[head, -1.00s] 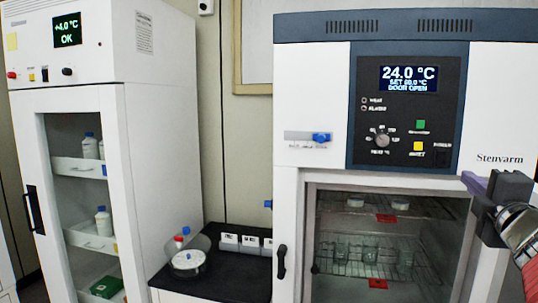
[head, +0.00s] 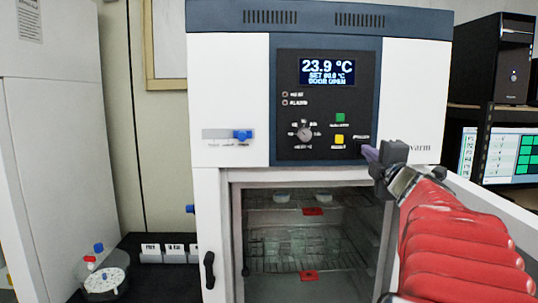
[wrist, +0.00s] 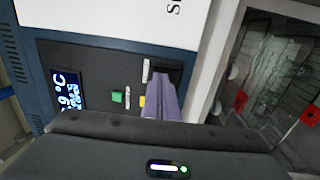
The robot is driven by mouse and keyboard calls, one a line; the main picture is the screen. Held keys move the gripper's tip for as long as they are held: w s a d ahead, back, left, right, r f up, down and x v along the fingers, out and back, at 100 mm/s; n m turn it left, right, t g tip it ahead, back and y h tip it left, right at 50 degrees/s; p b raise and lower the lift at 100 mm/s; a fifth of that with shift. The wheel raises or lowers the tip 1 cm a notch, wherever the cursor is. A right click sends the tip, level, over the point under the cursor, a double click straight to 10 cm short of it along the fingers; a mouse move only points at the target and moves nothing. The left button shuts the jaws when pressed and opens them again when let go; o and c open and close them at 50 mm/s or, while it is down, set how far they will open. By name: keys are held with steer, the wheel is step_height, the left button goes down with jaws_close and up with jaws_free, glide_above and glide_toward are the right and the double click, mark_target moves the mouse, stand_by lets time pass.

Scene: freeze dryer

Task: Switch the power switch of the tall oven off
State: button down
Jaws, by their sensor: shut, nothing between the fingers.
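The tall oven (head: 230,90) is white and dark blue, with a lit display (head: 327,72) reading 23.9 °C and "DOOR OPEN". Its black control panel (head: 290,125) carries a dial, a green button and a yellow button. My gripper (head: 370,153) is shut and empty, its purple fingertips at the panel's lower right, by the power label (head: 361,138). In the wrist view the purple fingers (wrist: 164,98) reach to a dark spot beside that label. The power switch is mostly hidden behind the fingertips. I cannot tell its position or whether the fingers touch it.
The oven door stands open, its edge (head: 490,205) at the right behind my arm. Racks with glassware and red tags (head: 312,211) show inside. A blue slider knob (head: 243,135) is left of the panel. A dark bench (head: 145,275) and a computer (head: 513,60) flank the oven.

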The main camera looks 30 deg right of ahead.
steer(key=shift+w+d+r, duration=0.1)
steer(key=shift+w+d, duration=0.1)
steer(key=shift+w, duration=0.25)
steer(key=shift+w+d+r, duration=0.15)
steer(key=shift+w+r, duration=0.05)
steer(key=shift+s, duration=0.1)
